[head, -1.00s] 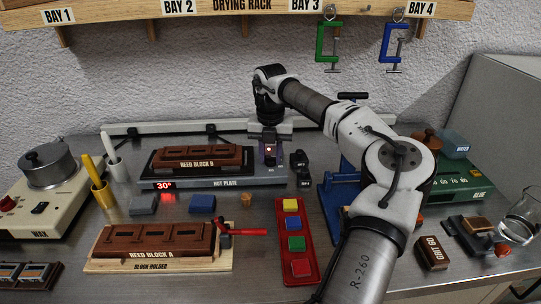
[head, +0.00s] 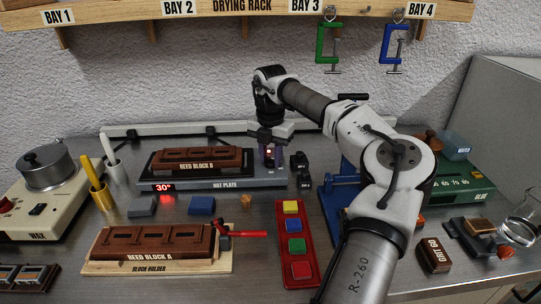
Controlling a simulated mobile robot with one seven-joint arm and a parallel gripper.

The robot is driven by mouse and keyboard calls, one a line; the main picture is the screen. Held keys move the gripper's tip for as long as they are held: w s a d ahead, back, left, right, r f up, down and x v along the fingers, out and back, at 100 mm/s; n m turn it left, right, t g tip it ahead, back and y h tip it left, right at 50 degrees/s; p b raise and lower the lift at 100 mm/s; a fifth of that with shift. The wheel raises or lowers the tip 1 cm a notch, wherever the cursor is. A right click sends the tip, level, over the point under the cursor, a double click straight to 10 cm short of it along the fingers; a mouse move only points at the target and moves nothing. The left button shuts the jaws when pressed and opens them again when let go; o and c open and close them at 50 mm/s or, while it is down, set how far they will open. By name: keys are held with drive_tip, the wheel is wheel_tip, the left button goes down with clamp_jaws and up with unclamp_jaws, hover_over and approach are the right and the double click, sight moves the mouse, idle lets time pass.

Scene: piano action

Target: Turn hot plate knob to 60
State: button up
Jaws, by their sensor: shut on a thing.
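The hot plate (head: 225,184) stands at the back middle of the bench in the head view, with reed block B (head: 197,158) lying on its dark top. Its red display (head: 163,188) reads 30°. My gripper (head: 270,160) points down at the right end of the hot plate and is shut on the knob there. The knob itself is mostly hidden by the fingers; a small red light shows between them.
A red tray (head: 307,262) with several coloured blocks, an orange-brown piece (head: 246,200) and reed block A (head: 155,240) lie in front. A blue stand (head: 342,190) is to the right.

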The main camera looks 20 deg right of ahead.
sight(270, 158)
drive_tip(key=o, duration=1)
drive_tip(key=shift+r, duration=0.1)
wheel_tip(270, 158, up, 14)
drive_tip(key=shift+f+b, duration=0.1)
drive_tip(key=shift+b, duration=0.4)
